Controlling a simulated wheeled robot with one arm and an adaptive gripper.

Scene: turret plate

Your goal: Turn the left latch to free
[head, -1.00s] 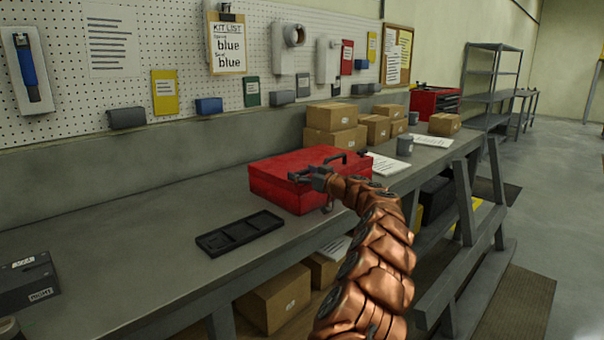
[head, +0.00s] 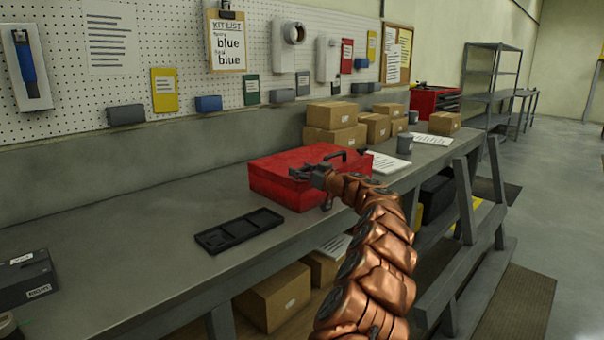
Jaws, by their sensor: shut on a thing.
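A red case (head: 272,185) lies shut on the grey workbench, with a dark carry handle (head: 336,155) on its lid. My gripper (head: 298,173) is at the left part of the case's lid, near its front edge, to the left of the handle. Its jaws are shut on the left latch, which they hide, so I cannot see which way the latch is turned. A small dark fitting (head: 363,152) shows at the right end of the case; I cannot tell whether it is the other latch.
A black tray (head: 250,238) with compartments lies on the bench in front of the case. Cardboard boxes (head: 336,138), a paper sheet (head: 385,166) and a grey mug (head: 404,143) stand behind and to the right.

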